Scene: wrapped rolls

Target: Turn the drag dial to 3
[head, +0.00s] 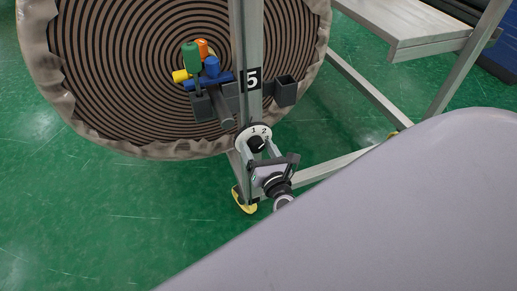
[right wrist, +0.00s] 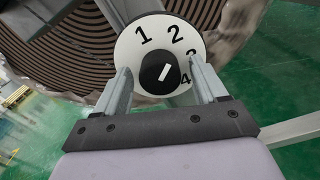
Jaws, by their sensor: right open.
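The drag dial (head: 246,132) is a white disc with a black knob (head: 257,144) on the metal post, under the number 5 sign. In the right wrist view the dial face (right wrist: 133,55) shows 1, 2, a partly covered 3 and 4. The black knob (right wrist: 153,67) has a white mark leaning up and right, roughly toward the 2. My right gripper (right wrist: 162,80) is open, its fingers apart on either side of the knob, with no clear contact. It also shows in the head view (head: 260,150), in front of the dial. My left gripper is not in view.
A large wrapped roll (head: 120,100) stands behind the post (head: 245,60). Colored handles (head: 190,58) and a small dark box (head: 286,91) are mounted above the dial. Metal frame bars (head: 370,90) run to the right. Green floor (head: 100,215) is clear at the lower left.

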